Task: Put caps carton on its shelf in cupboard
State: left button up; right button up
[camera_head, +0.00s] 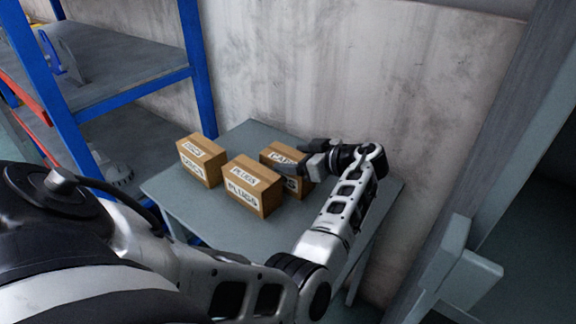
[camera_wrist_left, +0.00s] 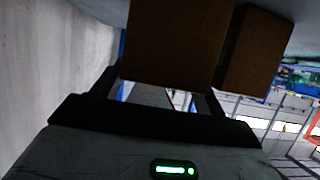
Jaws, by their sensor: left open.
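The caps carton (camera_head: 281,154) is a brown box whose label starts with "CA". It stands upright on a grey table (camera_head: 228,232), behind and right of the plugs carton (camera_head: 252,186). My left gripper (camera_head: 297,157) reaches it from the right, with its open fingers at the carton and partly covering it. In the left wrist view, a brown carton face (camera_wrist_left: 178,42) fills the space ahead of the open fingers (camera_wrist_left: 162,95). I cannot tell whether the fingers touch it. My right gripper is not in view.
A third carton (camera_head: 201,160) with an unclear label stands at the table's left. A blue-framed rack (camera_head: 135,68) with grey shelves stands behind left. A concrete wall (camera_head: 300,70) backs the table. A grey-framed structure with a dark opening (camera_head: 530,215) is at the right.

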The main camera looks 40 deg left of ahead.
pick_arm(q)
jog(key=shift+x, duration=1)
jog(key=shift+c, duration=0.3)
jog(key=c, duration=0.9)
jog(key=shift+w+r, duration=0.1)
jog(key=shift+r, duration=0.05)
jog(key=shift+c, duration=0.8)
